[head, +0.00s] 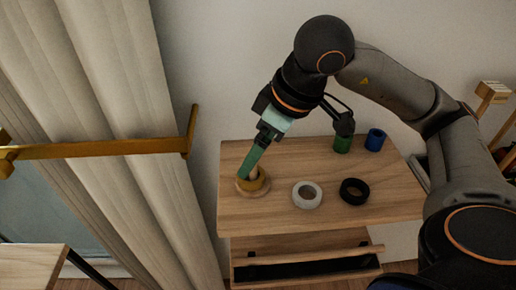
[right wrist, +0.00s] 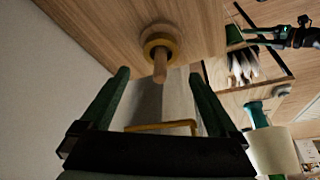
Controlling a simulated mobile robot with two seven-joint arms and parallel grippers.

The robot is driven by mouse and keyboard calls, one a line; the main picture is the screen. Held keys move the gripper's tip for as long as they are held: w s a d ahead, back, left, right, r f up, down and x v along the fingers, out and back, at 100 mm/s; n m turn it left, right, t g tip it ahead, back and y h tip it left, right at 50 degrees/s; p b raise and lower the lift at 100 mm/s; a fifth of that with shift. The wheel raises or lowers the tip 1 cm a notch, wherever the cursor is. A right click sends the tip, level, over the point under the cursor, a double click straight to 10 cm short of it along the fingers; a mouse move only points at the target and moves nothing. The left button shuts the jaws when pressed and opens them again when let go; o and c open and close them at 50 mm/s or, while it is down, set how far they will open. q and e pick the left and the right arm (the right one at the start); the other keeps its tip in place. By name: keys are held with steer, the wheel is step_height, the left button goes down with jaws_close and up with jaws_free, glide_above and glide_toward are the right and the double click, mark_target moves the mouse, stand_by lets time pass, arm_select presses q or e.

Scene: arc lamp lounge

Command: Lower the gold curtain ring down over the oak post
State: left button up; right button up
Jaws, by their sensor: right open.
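The gold curtain ring (head: 262,184) sits low around the oak post (head: 254,173), at the post's round base on the wooden table. In the right wrist view the ring (right wrist: 148,42) encircles the post (right wrist: 160,67), whose tip stands clear of it towards the camera. My right gripper (head: 247,172) is over the post, its green fingers pointing down. In the right wrist view its jaws (right wrist: 160,82) are open and empty, one finger on each side of the post and apart from it. My left gripper is not in view.
A white ring (head: 298,200), a black ring (head: 342,192), a green cup (head: 342,144) and a blue cup (head: 376,139) stand on the table (head: 275,220). An open drawer (head: 305,266) juts out below. A curtain (head: 110,110) and brass bar (head: 100,149) are at left.

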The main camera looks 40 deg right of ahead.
steer(key=p+v, duration=0.1)
steer(key=v, duration=1.1)
steer(key=shift+p, duration=0.35)
